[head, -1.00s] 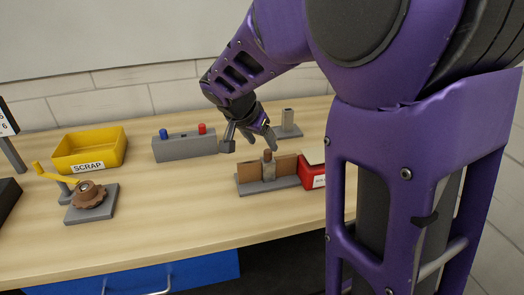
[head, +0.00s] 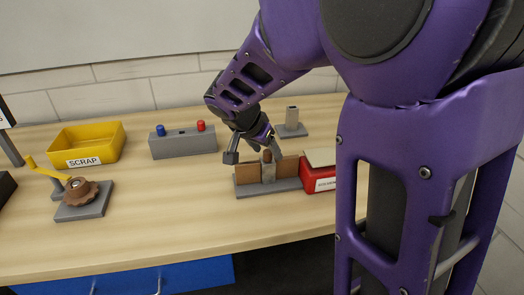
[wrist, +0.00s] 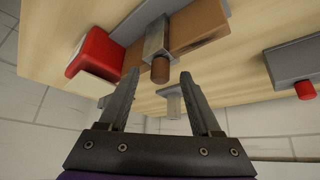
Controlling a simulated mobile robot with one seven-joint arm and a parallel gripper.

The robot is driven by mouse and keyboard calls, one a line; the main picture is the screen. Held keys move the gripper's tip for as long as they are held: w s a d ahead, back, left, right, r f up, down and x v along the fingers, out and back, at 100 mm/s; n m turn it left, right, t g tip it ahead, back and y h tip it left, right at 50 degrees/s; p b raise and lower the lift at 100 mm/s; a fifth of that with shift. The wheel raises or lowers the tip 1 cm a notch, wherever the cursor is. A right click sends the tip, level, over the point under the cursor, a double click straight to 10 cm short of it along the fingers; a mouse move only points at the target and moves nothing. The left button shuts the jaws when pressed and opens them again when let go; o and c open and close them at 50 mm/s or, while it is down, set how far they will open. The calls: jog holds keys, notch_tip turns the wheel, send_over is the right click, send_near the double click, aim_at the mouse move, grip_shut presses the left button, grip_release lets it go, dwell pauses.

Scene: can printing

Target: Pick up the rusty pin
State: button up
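The rusty pin (head: 267,155) is a short brown cylinder standing upright in a grey block (head: 268,173) on the fixture with brown panels. In the wrist view the end of the pin (wrist: 160,71) shows between and just beyond my fingertips. My gripper (head: 254,157) is open and empty, with its fingers on either side of the pin's top. In the wrist view my gripper (wrist: 160,76) has both fingers spread, with a clear gap around the pin.
A red box (head: 320,178) stands right beside the fixture. A grey stand (head: 292,125) is behind it. A grey box with blue and red buttons (head: 183,145), a yellow scrap bin (head: 87,148) and a crank with a rusty gear (head: 82,192) lie to the left. The front middle table is clear.

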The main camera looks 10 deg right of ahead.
grip_shut()
notch_tip(320, 180, up, 18)
jog(key=p, duration=0.6)
jog(key=shift+f, duration=0.2)
dwell(1.0)
